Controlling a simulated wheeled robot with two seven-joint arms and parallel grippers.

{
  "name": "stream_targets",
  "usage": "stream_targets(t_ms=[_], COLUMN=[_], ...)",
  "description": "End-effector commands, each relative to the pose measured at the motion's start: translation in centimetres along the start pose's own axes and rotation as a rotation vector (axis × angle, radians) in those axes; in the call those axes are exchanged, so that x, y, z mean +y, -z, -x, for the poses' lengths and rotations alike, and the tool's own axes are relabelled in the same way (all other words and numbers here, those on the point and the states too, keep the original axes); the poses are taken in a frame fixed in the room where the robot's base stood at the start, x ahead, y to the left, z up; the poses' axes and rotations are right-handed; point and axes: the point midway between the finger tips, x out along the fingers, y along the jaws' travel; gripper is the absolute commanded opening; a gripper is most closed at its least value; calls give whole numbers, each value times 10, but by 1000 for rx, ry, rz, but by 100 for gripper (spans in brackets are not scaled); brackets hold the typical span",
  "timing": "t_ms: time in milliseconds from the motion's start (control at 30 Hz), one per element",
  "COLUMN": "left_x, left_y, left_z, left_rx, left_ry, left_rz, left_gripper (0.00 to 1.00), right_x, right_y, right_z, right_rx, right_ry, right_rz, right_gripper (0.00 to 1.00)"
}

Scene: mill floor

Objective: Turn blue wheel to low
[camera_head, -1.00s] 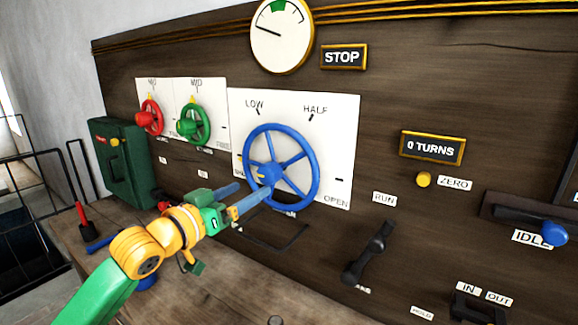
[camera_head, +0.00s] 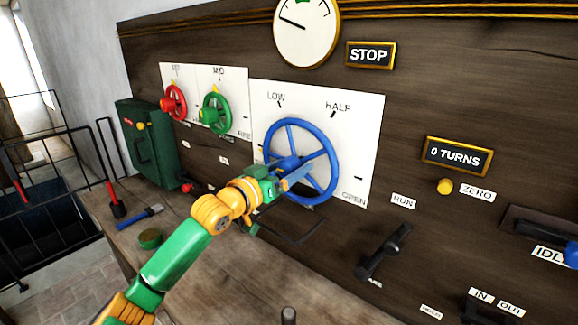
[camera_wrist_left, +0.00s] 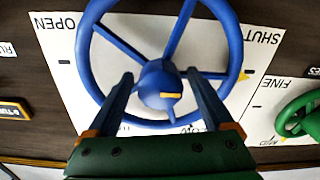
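The blue wheel (camera_head: 333,165) is mounted on a white plate (camera_head: 366,130) marked LOW, HALF and OPEN in the head view. In the wrist view the blue wheel (camera_wrist_left: 232,32) appears upside down, with a yellow pointer (camera_wrist_left: 245,75) at its rim on the SHUT side. My left gripper (camera_head: 288,172) is at the wheel's centre. The wrist view shows the left gripper (camera_wrist_left: 160,78) open, one finger on each side of the hub (camera_wrist_left: 158,88), with small gaps. My right gripper is not in view.
A green wheel (camera_head: 226,112) and a red wheel (camera_head: 183,103) sit left of the blue one. A gauge (camera_head: 308,30) is above. A black lever (camera_head: 385,252) stands at lower right. A chisel-like tool (camera_head: 140,217) and a round green tin (camera_head: 150,238) lie on the bench.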

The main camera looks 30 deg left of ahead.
Motion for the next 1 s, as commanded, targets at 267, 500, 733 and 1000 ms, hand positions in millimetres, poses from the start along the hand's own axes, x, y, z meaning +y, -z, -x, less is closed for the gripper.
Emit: stream_targets(t_ms=[267,500,733,1000], left_x=[0,0,0,0], left_y=[0,0,1,2], left_z=[0,0,0,0], left_rx=[0,-1,1,4], left_ry=[0,1,2,1], left_rz=[0,-21,-133,-374], left_gripper=[8,4,4,4], right_x=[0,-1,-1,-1], right_y=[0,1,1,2], right_z=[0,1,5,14], right_rx=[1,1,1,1], right_ry=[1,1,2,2], right_rz=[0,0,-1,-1], right_gripper=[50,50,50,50])
